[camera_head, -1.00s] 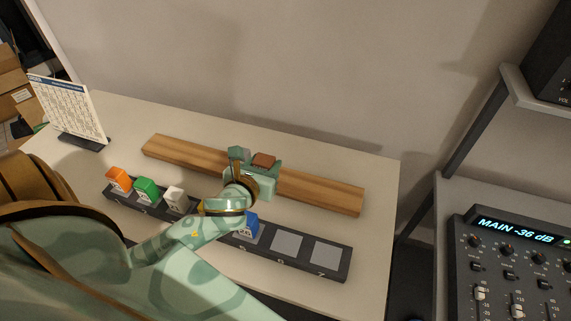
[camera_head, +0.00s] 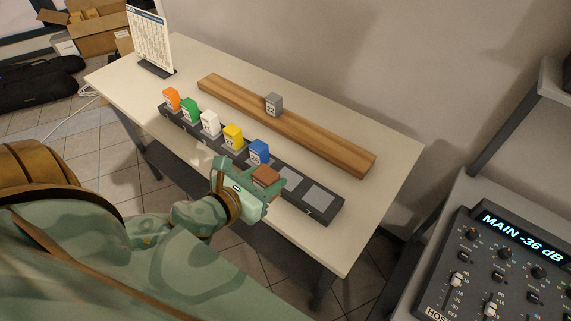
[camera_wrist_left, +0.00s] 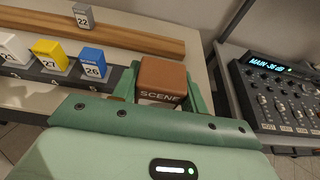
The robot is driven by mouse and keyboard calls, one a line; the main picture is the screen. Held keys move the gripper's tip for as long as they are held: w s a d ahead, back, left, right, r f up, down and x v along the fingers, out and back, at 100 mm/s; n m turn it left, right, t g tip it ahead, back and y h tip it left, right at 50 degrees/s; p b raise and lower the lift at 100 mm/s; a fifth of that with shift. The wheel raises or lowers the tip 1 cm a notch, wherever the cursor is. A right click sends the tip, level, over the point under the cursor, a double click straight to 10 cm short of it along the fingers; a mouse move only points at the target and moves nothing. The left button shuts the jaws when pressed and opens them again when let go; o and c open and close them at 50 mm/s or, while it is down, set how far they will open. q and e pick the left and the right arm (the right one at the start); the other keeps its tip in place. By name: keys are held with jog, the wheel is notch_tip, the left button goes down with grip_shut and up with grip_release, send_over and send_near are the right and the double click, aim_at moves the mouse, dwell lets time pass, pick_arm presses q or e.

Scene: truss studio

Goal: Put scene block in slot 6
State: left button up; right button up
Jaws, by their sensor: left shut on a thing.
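My left gripper (camera_head: 262,190) is shut on the brown block (camera_head: 266,176), in front of the dark slotted rack (camera_head: 324,215). In the left wrist view the block (camera_wrist_left: 162,78) sits between the fingers and its front label reads SCENE. The rack holds orange (camera_head: 171,99), green (camera_head: 190,109), white (camera_head: 210,123), yellow (camera_head: 233,137) and blue (camera_head: 259,151) blocks in a row. To the right of the blue block are two bare pale slot pads (camera_head: 319,197), the nearer one partly hidden by the gripper and block. My right gripper is not in view.
A grey block (camera_head: 273,103) stands on the wooden plank (camera_head: 320,144) behind the rack. A calendar (camera_head: 150,40) stands at the table's far left. A mixing console (camera_head: 490,265) is at the right. The white table (camera_head: 385,185) is clear at its right end.

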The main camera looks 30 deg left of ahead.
pick_arm(q)
jog(key=w+a+f+b, duration=0.1)
jog(key=w+f, duration=0.2)
jog(key=w, duration=0.1)
jog(key=w+a+f+b, duration=0.1)
jog(key=w+f, duration=0.2)
jog(key=w, duration=0.1)
jog(key=w+a+f+b, duration=0.1)
jog(key=w+f, duration=0.2)
jog(key=w, duration=0.2)
jog(key=shift+a+f, duration=0.15)
jog(key=shift+a, duration=0.05)
jog(key=shift+w+f+b, duration=0.2)
jog(key=shift+b, duration=0.15)
notch_tip(320, 180, down, 4)
jog(key=shift+w+r+b, duration=0.15)
jog(key=shift+r+b, duration=0.1)
jog(key=shift+b, duration=0.5)
jog(key=shift+r, duration=0.1)
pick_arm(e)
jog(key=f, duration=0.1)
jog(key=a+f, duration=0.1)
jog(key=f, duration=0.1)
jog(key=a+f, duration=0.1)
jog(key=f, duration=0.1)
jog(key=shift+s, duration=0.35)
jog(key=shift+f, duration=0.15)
